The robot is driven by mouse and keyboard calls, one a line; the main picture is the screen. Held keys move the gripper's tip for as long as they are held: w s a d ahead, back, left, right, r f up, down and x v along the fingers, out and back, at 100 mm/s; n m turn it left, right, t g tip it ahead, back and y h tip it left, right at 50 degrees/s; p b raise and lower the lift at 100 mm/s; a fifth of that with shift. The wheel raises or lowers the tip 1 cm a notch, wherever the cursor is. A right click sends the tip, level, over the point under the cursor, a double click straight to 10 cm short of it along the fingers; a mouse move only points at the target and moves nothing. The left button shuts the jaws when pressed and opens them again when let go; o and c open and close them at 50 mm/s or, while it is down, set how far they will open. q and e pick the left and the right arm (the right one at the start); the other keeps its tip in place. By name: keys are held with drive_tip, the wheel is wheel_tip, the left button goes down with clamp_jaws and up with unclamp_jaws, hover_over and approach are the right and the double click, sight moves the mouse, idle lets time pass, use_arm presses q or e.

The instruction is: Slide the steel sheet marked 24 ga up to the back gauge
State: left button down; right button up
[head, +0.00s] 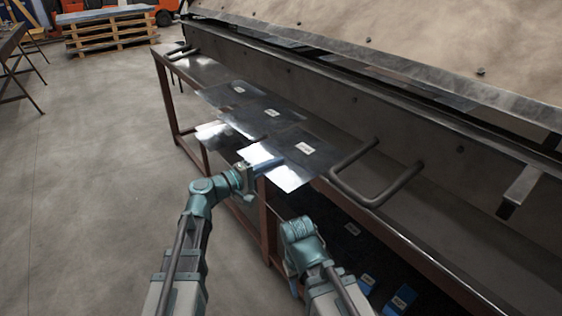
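Thin steel sheets lie in a row on the narrow bench in front of the large machine: a near sheet (290,178), a middle sheet (250,121) and a far sheet (222,94). Each bears a small white label, too small to read, so I cannot tell which is 24 ga. My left gripper (266,163) is at the near sheet's left front edge, with its fingers over or against the edge; whether they grip it is unclear. My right arm's wrist shows low in the middle, beside the bench; its fingers are hidden. I cannot pick out the back gauge with certainty.
A bent bar handle (383,200) stands out at the bench's near end, right of the near sheet. The machine's long dark face (330,110) runs behind the sheets. Blue-marked items (400,299) lie on the lower shelf. The floor (90,190) at left is clear.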

use_arm(q)
drive_tip(key=shift+r, duration=0.15)
idle(0.3)
drive_tip(key=shift+r+p, duration=0.5)
drive_tip(key=shift+p, duration=0.15)
drive_tip(key=v, duration=2)
drive_tip(key=shift+s, duration=0.1)
